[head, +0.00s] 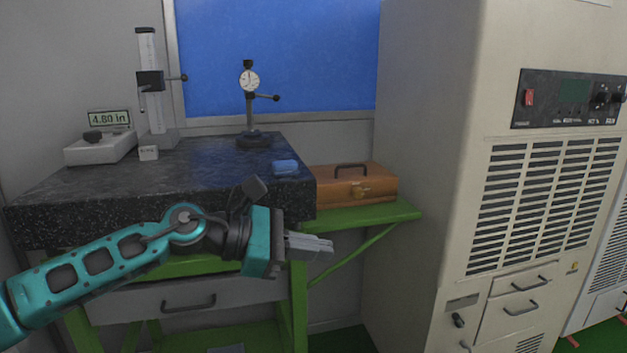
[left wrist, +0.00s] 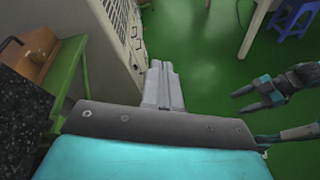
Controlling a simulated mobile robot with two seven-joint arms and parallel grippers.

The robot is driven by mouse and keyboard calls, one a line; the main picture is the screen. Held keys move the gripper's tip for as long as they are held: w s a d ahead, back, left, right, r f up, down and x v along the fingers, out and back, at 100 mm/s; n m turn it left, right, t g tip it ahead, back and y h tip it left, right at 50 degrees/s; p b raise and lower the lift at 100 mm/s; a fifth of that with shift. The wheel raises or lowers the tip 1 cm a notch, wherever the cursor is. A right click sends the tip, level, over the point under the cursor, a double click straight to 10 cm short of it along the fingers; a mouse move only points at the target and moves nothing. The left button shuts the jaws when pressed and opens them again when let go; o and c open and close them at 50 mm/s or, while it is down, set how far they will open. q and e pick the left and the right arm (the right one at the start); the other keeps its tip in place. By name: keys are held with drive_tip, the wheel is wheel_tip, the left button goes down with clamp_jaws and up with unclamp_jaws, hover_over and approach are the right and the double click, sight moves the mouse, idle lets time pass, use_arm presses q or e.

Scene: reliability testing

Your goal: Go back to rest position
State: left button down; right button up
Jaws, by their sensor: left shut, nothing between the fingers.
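My left gripper (head: 330,248) is teal and dark grey, and comes in from the left in the head view. It is in the air in front of the granite table's right front corner, pointing right. Its pale grey fingers are together and empty. In the left wrist view, the same closed fingers (left wrist: 161,68) point toward the beige cabinet's side and the green floor. My right gripper (left wrist: 238,101) shows at the right of the left wrist view, with its dark fingers apart and nothing seen between them. It is not in the head view.
A wooden case (head: 330,182) rests on a green shelf (head: 385,215). A beige cabinet (head: 420,130) stands right. A blue stool (left wrist: 293,15) stands on open green floor.

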use_arm(q)
drive_tip(key=s+d+f+n+t+h, duration=0.3)
drive_tip(key=s+n+t+h, duration=0.1)
drive_tip(key=n, duration=0.9)
drive_tip(key=s+a+f+n+t+y, duration=0.35)
drive_tip(key=a+f+n+y, duration=0.3)
drive_tip(key=f+n, duration=0.6)
drive_tip(key=s+a+f+n+t+y, duration=0.2)
drive_tip(key=a+f+n+t+y, duration=0.4)
drive_tip(key=n, duration=1.2)
drive_tip(key=s+a+f+n+g+y, duration=0.2)
drive_tip(key=s+a+f+n, duration=0.2)
drive_tip(key=s+f, duration=0.2)
drive_tip(key=s+a+f+n+g+y, duration=0.1)
drive_tip(key=s+a+f+n+g, duration=0.2)
drive_tip(key=s+a+f+n, duration=0.1)
wheel_tip(320, 180, down, 2)
drive_tip(key=s+n+p, duration=0.1)
drive_tip(key=s, duration=0.1)
drive_tip(key=shift+s+a+g+y, duration=0.2)
drive_tip(key=shift+s+g+y, duration=0.1)
drive_tip(key=shift+g+y, duration=0.05)
drive_tip(key=shift+n, duration=0.25)
